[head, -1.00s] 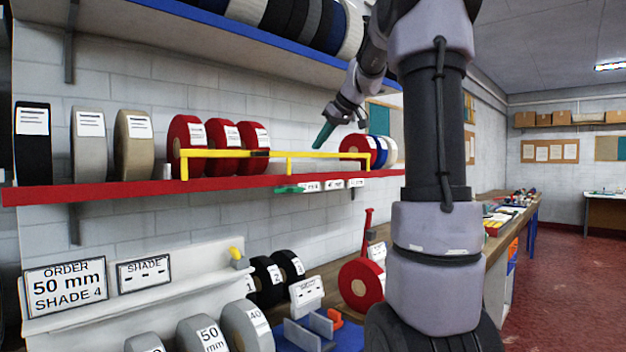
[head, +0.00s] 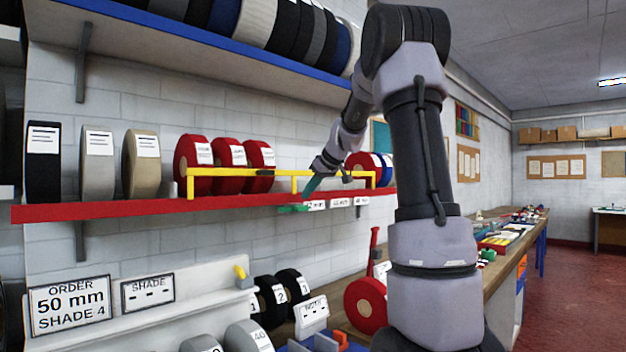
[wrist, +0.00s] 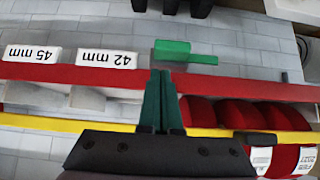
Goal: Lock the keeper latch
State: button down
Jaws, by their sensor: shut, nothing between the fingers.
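The keeper is a yellow rail (head: 235,172) along the front of the red shelf, across red tape rolls (head: 193,160). A green latch piece (head: 293,209) sits at the shelf's front edge, below the rail. In the wrist view, the latch (wrist: 174,47) shows as a green block with a thin tab pointing right. My gripper (head: 306,194) has green fingers and is shut and empty. Its tips (wrist: 160,74) are over the red shelf edge, close to the latch; I cannot tell whether they touch it. A small black piece (wrist: 262,138) sits on the yellow rail.
White size labels (wrist: 102,60) hang on the shelf edge beside the latch. A blue-edged shelf (head: 190,38) with more rolls is above. Below are an order board (head: 70,303), black rolls and a red roll (head: 365,303). The floor at right is clear.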

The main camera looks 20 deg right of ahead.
jog(key=shift+f, duration=0.85)
